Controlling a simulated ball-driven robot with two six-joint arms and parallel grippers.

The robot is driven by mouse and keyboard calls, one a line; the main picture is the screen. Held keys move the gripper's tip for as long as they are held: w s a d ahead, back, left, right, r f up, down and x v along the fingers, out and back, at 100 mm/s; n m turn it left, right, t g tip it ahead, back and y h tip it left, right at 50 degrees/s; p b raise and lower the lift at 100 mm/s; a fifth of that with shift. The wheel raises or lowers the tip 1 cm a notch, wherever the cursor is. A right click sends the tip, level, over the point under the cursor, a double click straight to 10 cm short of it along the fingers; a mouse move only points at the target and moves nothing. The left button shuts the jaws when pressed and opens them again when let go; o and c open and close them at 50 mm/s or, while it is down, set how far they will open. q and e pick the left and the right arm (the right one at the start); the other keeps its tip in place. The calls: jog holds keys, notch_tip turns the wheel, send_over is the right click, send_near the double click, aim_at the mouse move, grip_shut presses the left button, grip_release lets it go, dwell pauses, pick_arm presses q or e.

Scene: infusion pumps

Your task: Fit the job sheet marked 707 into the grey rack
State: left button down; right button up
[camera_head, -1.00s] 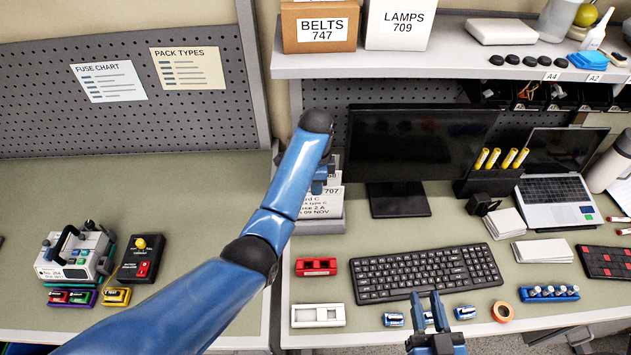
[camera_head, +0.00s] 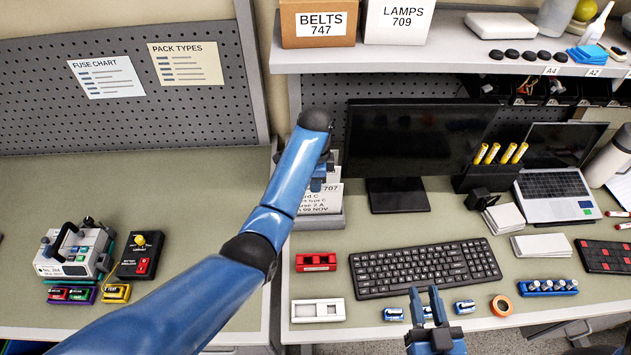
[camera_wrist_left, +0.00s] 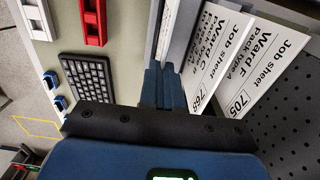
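The job sheet marked 707 (camera_head: 322,203) is white and stands upright at the grey rack (camera_head: 320,222), left of the monitor. Its lower edge meets the rack's front; I cannot tell how deep it sits. My left gripper (camera_head: 318,184) is at its top and appears shut on it; my forearm hides part of it. In the left wrist view my fingers (camera_wrist_left: 163,88) are close together beside a thin pale edge. Sheets marked 768 (camera_wrist_left: 208,58) and 705 (camera_wrist_left: 262,70) stand behind. My right gripper (camera_head: 427,305) is open and empty near the front edge.
A monitor (camera_head: 415,150) stands right of the rack. A keyboard (camera_head: 428,268), red block (camera_head: 316,262) and white holder (camera_head: 318,310) lie in front. A shelf (camera_head: 440,58) with boxes hangs above. The left bench holds a pump (camera_head: 75,252).

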pick_arm(q)
jog(key=shift+f, duration=0.15)
jog(key=c, duration=1.3)
grip_release()
jog(key=shift+o, duration=0.2)
